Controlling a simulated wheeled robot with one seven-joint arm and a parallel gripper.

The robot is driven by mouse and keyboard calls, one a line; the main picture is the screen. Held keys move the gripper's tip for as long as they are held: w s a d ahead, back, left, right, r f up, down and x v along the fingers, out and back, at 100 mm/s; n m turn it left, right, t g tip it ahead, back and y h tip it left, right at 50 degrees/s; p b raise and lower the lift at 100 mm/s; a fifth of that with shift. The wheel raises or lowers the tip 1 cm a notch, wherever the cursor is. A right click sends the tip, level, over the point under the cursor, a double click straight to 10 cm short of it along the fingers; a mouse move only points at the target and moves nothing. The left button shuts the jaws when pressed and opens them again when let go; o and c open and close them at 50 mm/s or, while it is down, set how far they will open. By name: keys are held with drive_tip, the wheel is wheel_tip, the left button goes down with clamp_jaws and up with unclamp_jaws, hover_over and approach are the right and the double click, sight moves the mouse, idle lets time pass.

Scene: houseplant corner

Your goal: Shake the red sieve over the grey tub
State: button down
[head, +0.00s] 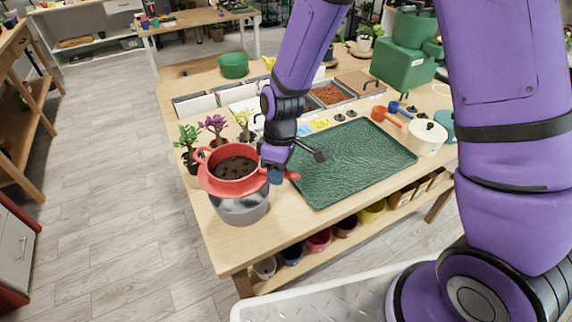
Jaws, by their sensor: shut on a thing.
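The red sieve (207,180) is a round bowl with a wide rim and a loop on its far left side. Dark brown soil (234,168) with some lumps lies in it. The grey tub (241,213) stands near the table's left front corner, directly below the sieve. The sieve hides the tub's opening, so I cannot tell whether they touch or what the tub holds. My gripper (277,175) is at the sieve's right side, shut on its red handle, whose end (292,176) shows to the right.
A green textured tray (350,160) lies right of my gripper. Small potted plants (213,125) stand just behind the sieve. Red and blue scoops (386,117) and a white lidded pot (428,138) are at the right. Bins (330,95) line the back. Colored pots sit on the lower shelf.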

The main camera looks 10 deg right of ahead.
drive_tip(key=shift+f, duration=0.4)
drive_tip(key=shift+w+x, duration=0.2)
drive_tip(key=shift+x, duration=0.95)
drive_tip(key=shift+d+f, duration=0.15)
